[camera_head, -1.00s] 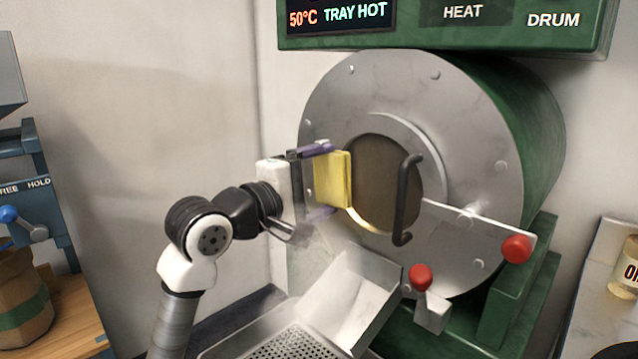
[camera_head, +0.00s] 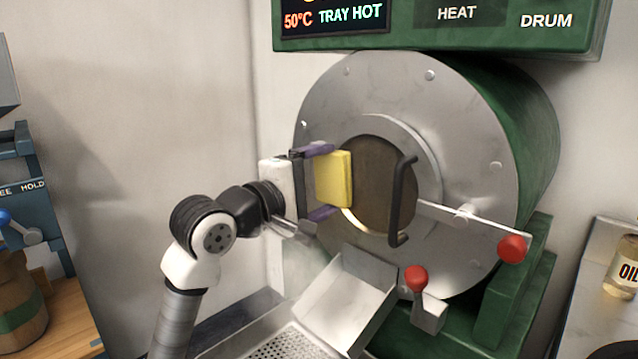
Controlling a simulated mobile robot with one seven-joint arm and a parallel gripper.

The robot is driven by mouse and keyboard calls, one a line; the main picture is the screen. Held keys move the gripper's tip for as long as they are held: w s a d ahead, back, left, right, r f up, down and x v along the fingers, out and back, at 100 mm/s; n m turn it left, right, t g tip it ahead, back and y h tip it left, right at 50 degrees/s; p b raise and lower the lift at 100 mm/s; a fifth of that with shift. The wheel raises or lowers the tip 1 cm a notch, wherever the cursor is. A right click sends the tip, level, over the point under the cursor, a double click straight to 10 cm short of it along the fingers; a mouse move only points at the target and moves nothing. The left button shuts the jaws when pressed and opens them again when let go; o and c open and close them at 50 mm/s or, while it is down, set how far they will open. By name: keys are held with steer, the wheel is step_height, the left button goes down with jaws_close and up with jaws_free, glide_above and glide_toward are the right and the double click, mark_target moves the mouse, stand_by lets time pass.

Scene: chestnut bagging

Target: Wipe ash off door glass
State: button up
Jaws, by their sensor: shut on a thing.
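The round door glass (camera_head: 376,185) is in the middle of the drum's grey metal front (camera_head: 325,105). It looks dull brown-grey, with a paler strip along its lower left edge. A black door handle (camera_head: 401,200) stands in front of its right side. My gripper (camera_head: 321,183) is shut on a yellow cloth or pad (camera_head: 334,178), with its purple fingers above and below it. The pad is upright at the left edge of the glass and overlaps it in the picture. I cannot tell whether it touches the glass.
Red-knobbed levers (camera_head: 511,249) stick out at lower right, another red knob (camera_head: 415,278) nearer the middle. The panel above (camera_head: 335,18) reads 50°C TRAY HOT. An oil jar (camera_head: 625,268) stands at far right.

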mark_target(371, 188)
steer(key=shift+d, duration=0.1)
steer(key=shift+s+d+f+b, duration=0.1)
steer(key=shift+s+d+b, duration=0.35)
steer(key=shift+s, duration=0.05)
steer(key=shift+s+d+b, duration=0.35)
steer(key=shift+s+d, duration=0.3)
steer(key=shift+s, duration=0.15)
steer(key=shift+s+d+b, duration=0.7)
steer(key=shift+s+d, duration=0.45)
steer(key=shift+d, duration=0.2)
steer(key=shift+b, duration=0.4)
steer(key=shift+w+a+b, duration=0.6)
steer(key=shift+w+a, duration=1.85)
steer(key=shift+w, duration=0.1)
